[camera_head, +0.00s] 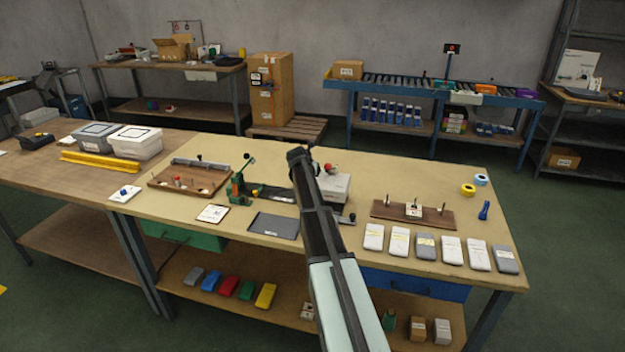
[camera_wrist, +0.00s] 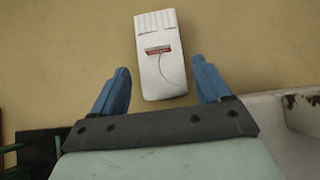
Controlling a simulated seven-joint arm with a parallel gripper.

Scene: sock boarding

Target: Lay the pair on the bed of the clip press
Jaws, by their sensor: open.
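In the wrist view, a white folded pair (camera_wrist: 160,60) with a ribbed cuff end and a red label lies flat on the tan tabletop. A thin dark line runs across it. My gripper (camera_wrist: 162,80) is open, with one blue finger on each side of the pair's lower part, and a gap shows at both sides. In the head view my arm hides the pair and the fingertips. A green lever device (camera_head: 238,188) with a dark bed, which looks like the clip press, stands left of my arm; its bed shows nothing on it.
A pale box-shaped machine (camera_head: 336,188) stands close on the right of my arm. A dark grey tray (camera_head: 274,226) lies in front of the green device. Several folded white and grey packs (camera_head: 400,241) line the front right edge. A wooden pegged board (camera_head: 388,218) lies behind them.

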